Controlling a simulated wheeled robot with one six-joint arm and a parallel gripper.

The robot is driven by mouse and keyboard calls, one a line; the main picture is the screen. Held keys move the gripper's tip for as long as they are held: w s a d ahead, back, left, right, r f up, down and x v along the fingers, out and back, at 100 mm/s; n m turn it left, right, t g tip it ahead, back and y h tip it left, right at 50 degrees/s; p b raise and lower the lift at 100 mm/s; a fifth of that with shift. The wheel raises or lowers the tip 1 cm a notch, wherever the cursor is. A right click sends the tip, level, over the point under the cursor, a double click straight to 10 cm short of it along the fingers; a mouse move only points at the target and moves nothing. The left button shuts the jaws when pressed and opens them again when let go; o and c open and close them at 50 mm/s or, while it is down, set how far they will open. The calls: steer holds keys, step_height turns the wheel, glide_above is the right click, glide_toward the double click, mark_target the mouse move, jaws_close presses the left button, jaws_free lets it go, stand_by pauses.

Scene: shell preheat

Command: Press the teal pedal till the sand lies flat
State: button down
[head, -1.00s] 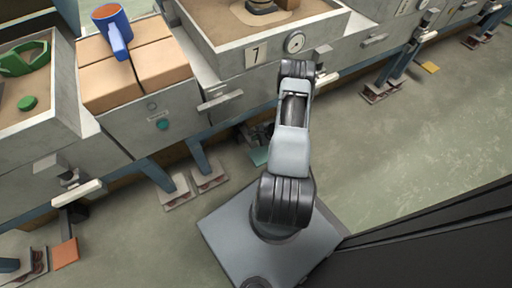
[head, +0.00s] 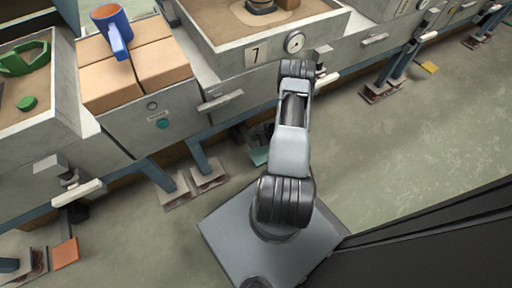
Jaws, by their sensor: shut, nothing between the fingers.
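The teal pedal (head: 259,155) sits low by the floor, under the front of the sand box (head: 222,57) marked 7. My arm covers its right side. My gripper (head: 263,136) is a dark shape down beside the arm, just above and behind the pedal. It is shut and mostly hidden by the arm, and I cannot tell whether it touches the pedal. The sand (head: 226,22) in box 7 shows at the top edge, with a dark-based object standing in it. The frame cuts it off, so I cannot tell how flat it is.
An orange pedal (head: 65,253) lies at the lower left and a yellow one (head: 429,67) at the right. Bench legs (head: 154,173) stand left of the teal pedal. Open floor (head: 420,150) lies right.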

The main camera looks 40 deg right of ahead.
stand_by(0.7)
steer(key=r+p, duration=0.1)
steer(key=r, duration=0.1)
steer(key=r+p, duration=0.2)
steer(key=shift+w, duration=0.2)
steer(key=shift+f, duration=0.15)
steer(key=b, duration=0.5)
glide_above(256, 148)
step_height(256, 148, down, 7)
steer(key=shift+w+d+f, duration=0.1)
steer(key=shift+w+f, duration=0.05)
steer(key=shift+f, duration=0.05)
steer(key=shift+f+b, duration=0.55)
steer(key=shift+f, duration=0.1)
steer(key=shift+f, duration=0.2)
stand_by(1.3)
steer(key=shift+f+b, duration=0.25)
steer(key=shift+b, duration=0.3)
